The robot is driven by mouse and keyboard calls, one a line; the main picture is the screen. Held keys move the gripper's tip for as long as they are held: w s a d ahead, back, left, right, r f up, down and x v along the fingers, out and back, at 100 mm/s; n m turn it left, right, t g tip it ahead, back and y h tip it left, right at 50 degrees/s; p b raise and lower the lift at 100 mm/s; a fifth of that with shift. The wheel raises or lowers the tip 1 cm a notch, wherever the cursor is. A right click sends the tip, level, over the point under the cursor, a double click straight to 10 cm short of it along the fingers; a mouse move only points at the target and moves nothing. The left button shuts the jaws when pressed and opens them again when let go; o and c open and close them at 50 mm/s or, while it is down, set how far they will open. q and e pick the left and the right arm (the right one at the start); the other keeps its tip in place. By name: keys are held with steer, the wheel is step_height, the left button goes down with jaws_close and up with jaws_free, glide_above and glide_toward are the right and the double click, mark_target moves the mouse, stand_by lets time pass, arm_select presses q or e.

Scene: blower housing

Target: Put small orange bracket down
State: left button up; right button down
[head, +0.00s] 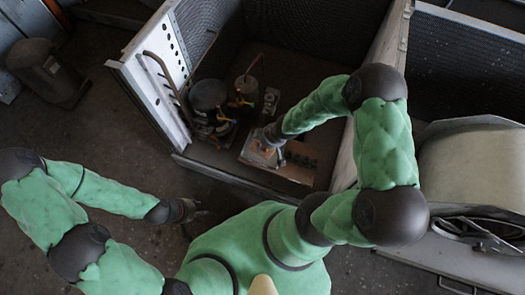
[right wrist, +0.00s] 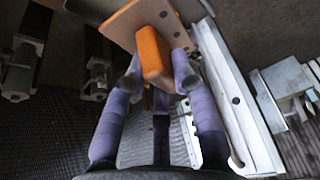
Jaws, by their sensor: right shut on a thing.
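The small orange bracket (right wrist: 154,56) shows in the right wrist view, with an orange block and a tan plate with small holes. My right gripper (right wrist: 156,78) is shut on the orange block, its purple-grey fingers on both sides of it. In the head view my right gripper (head: 268,138) is inside the open housing, over a brown base plate (head: 292,172). The bracket is small and partly hidden by the gripper there, and I cannot tell whether it touches the plate. My left gripper (head: 196,211) is outside the housing, low on the left, too dark to read its fingers.
The housing has a white perforated side panel (head: 175,50) on the left and a tall wall on the right. A dark compressor-like unit (head: 208,97) with pipes stands left of the base plate. A dark canister (head: 50,72) stands on the floor at the far left.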

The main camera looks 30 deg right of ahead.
steer(key=s+d+f+n+b, duration=0.25)
steer(key=s+d+f, duration=0.25)
steer(key=s+f, duration=0.4)
steer(key=shift+n+g+y, duration=0.25)
steer(key=shift+g+y, duration=0.05)
steer(key=shift+y, duration=0.1)
steer(key=w+f+b, duration=0.1)
steer(key=w+f, duration=0.2)
steer(key=w, duration=0.1)
steer(key=w+d+f+b, duration=0.1)
steer(key=w+f, duration=0.2)
steer(key=w, duration=0.2)
steer(key=w+f+b, duration=0.1)
steer(key=w+f, duration=0.3)
steer(key=w, duration=0.1)
steer(key=shift+w+d, duration=0.15)
steer(key=shift+d, duration=0.25)
steer(key=shift+w+f, duration=0.3)
step_height(320, 180, down, 3)
steer(key=shift+f+b, duration=0.1)
steer(key=shift+b, duration=1.15)
